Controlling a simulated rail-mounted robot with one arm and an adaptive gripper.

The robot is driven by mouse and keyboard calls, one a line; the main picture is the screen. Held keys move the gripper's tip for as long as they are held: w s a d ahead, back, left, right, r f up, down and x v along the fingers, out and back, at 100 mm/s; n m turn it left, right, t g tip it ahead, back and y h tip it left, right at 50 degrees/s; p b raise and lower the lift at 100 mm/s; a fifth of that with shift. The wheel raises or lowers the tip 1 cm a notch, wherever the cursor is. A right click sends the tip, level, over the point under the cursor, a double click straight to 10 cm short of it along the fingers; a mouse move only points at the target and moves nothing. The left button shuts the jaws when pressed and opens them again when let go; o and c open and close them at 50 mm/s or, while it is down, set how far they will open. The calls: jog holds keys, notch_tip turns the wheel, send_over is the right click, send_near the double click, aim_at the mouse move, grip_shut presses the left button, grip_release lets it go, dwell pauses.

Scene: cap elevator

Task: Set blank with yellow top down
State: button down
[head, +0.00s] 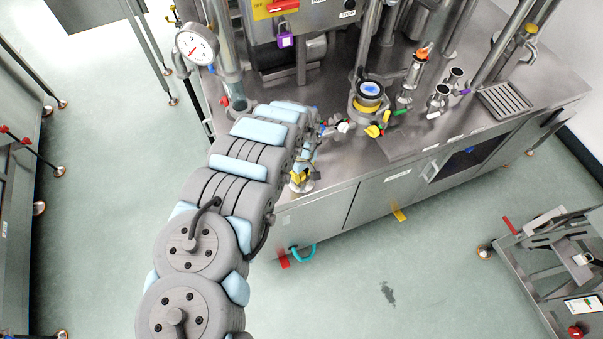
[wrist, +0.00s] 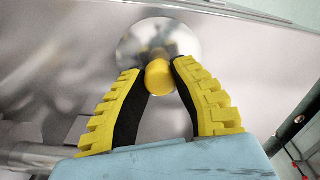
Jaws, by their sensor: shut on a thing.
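The blank is a shiny metal disc (wrist: 158,38) with a yellow knob (wrist: 159,77) on it. In the wrist view the two yellow-and-black fingers of my gripper (wrist: 158,80) close on the knob from both sides. In the head view my gripper (head: 298,176) is at the near edge of the steel bench, left of its middle. The blank shows there as a small metal disc (head: 300,186) under the fingers. Whether the disc touches the steel surface cannot be told. My arm hides part of the bench behind it.
The steel bench (head: 335,180) has bare room along its front edge. A round fitting with a blue centre (head: 370,89), a yellow-handled valve (head: 374,130) and metal pipes stand behind. A pressure gauge (head: 197,45) is at the left. A drain grate (head: 506,100) lies at the right.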

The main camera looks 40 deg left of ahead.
aim_at(302, 174)
dwell(0.3)
jog(key=c, duration=0.9)
grip_release()
jog(key=shift+r, duration=0.1)
jog(key=shift+w+r+p, duration=0.1)
jog(key=shift+r+p, duration=0.5)
jog(key=shift+r, duration=5.35)
